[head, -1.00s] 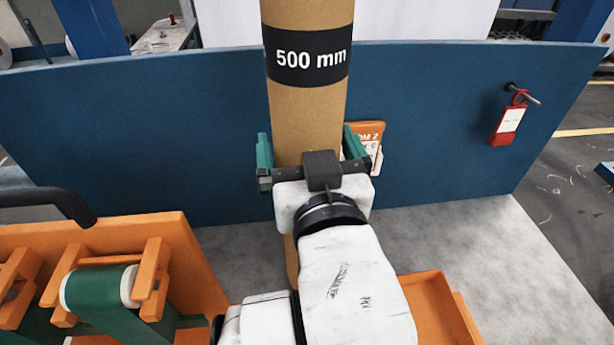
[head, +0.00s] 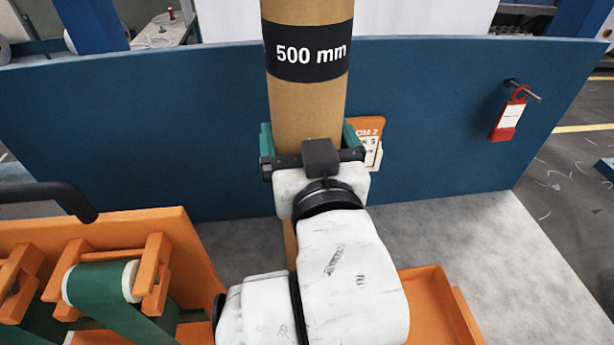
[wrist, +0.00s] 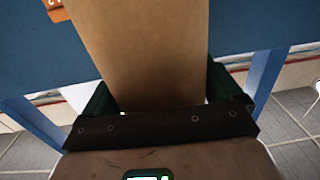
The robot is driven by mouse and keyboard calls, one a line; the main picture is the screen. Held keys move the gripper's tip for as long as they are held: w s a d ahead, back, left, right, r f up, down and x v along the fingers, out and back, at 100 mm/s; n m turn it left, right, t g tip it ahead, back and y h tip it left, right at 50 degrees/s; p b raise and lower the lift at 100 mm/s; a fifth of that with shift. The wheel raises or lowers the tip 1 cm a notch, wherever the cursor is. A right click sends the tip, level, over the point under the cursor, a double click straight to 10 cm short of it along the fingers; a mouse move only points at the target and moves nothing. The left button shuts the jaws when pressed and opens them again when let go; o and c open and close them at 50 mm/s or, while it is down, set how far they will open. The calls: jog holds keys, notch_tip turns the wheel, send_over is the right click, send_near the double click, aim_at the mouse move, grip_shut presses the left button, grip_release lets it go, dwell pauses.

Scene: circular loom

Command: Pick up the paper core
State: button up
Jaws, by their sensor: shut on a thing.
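The paper core (head: 306,105) is a tall brown cardboard tube with a black band marked "500 mm". It stands upright in front of the blue panel in the head view, and its top runs out of the picture. My gripper (head: 310,143) is shut on the core, with one green finger on each side of it. In the wrist view the core (wrist: 148,50) fills the space between the green fingers of my gripper (wrist: 158,95). The core's lower end is mostly hidden behind my arm.
A blue panel (head: 150,130) stands close behind the core. A red tag (head: 508,118) hangs from a peg at its right. An orange rack (head: 190,255) with green rolls (head: 100,285) is at the lower left. An orange tray (head: 440,300) is at the lower right. Grey surface (head: 470,235) is bare at right.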

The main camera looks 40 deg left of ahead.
jog(key=shift+r, duration=0.1)
jog(key=c, duration=0.5)
jog(key=shift+c, duration=0.2)
notch_tip(320, 180, up, 18)
dwell(0.3)
